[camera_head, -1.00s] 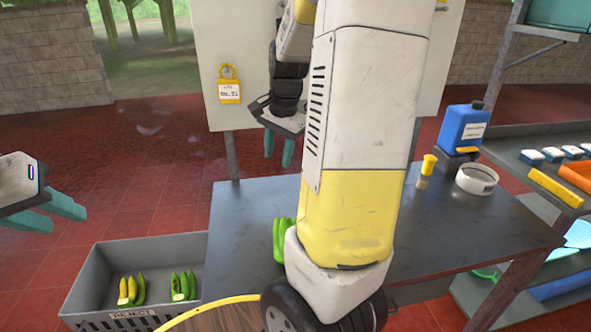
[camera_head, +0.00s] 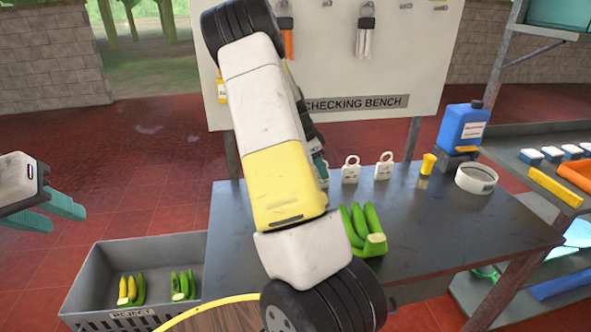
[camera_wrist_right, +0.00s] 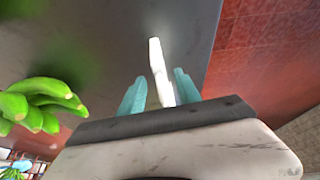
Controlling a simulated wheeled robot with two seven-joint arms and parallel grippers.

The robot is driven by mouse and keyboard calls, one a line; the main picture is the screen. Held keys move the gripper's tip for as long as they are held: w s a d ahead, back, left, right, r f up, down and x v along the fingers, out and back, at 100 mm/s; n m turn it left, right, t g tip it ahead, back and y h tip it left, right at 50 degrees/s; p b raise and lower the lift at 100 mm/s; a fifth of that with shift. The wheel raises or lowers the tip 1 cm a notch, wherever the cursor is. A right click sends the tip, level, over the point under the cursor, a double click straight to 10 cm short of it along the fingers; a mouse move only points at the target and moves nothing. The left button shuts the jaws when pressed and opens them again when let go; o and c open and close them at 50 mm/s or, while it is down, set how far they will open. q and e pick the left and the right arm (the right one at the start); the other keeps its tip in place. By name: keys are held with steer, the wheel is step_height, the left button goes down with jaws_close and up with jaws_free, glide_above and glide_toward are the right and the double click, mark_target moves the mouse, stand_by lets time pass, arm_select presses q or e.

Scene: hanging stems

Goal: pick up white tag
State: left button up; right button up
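White tags with ring tops stand on the dark bench (camera_head: 440,215): one tag (camera_head: 351,170) left of another tag (camera_head: 384,167). My right gripper (camera_head: 321,168) is mostly hidden behind my arm, at the left of these tags. In the right wrist view, my right gripper (camera_wrist_right: 160,88) is open, with a white tag (camera_wrist_right: 158,68) seen edge-on between and beyond its fingers. Gaps show beside the tag; I cannot tell whether a finger touches it. My left gripper (camera_head: 50,212) is open and empty at the far left, away from the bench.
Green bananas (camera_head: 365,232) sit on the bench near my right arm. A yellow-topped stamp (camera_head: 427,164), a tape roll (camera_head: 476,179) and a blue jug (camera_head: 463,126) stand to the right. A grey reject crate (camera_head: 85,283) holds bananas at lower left.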

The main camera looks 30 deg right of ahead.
steer(key=x, duration=0.5)
steer(key=shift+w+a, duration=0.1)
jaws_close()
